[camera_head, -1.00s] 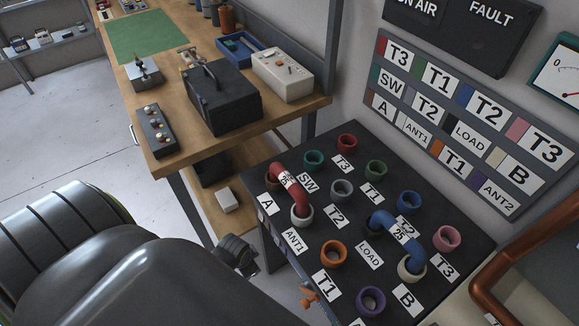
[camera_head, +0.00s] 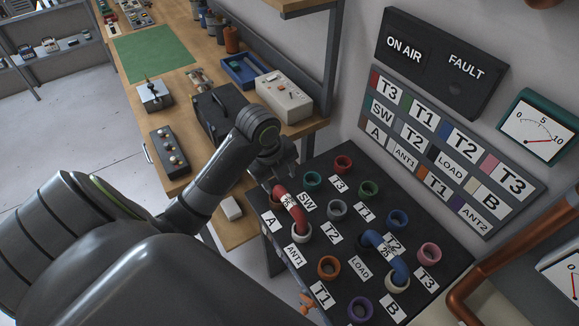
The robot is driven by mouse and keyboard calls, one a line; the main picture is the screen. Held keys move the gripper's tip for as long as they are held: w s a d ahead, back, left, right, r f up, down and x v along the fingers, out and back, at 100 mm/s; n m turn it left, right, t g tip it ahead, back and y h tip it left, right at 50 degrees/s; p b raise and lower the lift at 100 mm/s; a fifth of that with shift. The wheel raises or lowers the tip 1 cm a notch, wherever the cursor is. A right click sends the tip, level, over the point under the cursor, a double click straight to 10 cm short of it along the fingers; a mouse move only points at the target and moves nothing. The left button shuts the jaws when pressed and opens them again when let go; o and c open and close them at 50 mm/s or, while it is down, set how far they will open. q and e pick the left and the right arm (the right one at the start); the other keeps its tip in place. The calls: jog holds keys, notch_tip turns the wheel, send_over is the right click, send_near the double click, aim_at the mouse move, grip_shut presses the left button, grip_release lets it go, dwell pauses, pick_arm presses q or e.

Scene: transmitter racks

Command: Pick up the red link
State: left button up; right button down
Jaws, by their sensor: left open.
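The red link (camera_head: 289,205) is a curved pipe with a white label. It bridges the brown socket by the A label and the white socket (camera_head: 301,233) by the ANT1 label on the dark patch panel (camera_head: 340,280). My left gripper (camera_head: 281,176) is open, just above and behind the red link's far end, with nothing seen between its fingers. The gap between gripper and link is hard to judge. My right gripper is not in view.
A blue link (camera_head: 384,252) bridges two other sockets on the panel. Several coloured open sockets stand around both links. A wooden bench (camera_head: 185,95) with a black case (camera_head: 215,112) lies behind my left arm. A copper pipe (camera_head: 500,265) runs at the right.

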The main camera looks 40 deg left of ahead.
aim_at(289, 201)
pick_arm(q)
jog(key=f+b, duration=0.3)
jog(key=w+f+b, duration=0.1)
jog(key=f+b, duration=0.5)
jog(key=shift+w+d, duration=0.35)
jog(key=shift+w, duration=0.05)
jog(key=shift+w+d+f, duration=0.1)
jog(key=shift+w+f, duration=0.15)
jog(key=shift+f, duration=0.8)
jog(key=shift+d+f, duration=0.15)
jog(key=shift+f, duration=0.4)
jog(key=shift+m, duration=0.3)
jog(key=shift+w+d+f+p, duration=0.1)
jog(key=shift+w+f+p, duration=0.1)
jog(key=shift+f, duration=0.5)
jog(key=shift+w+f+p, duration=0.1)
jog(key=shift+f+p, duration=0.15)
jog(key=shift+f, duration=0.45)
jog(key=shift+w+d+f+p, duration=0.1)
jog(key=shift+w+f+p, duration=0.1)
jog(key=shift+f, duration=0.5)
jog(key=shift+s, duration=0.1)
grip_shut()
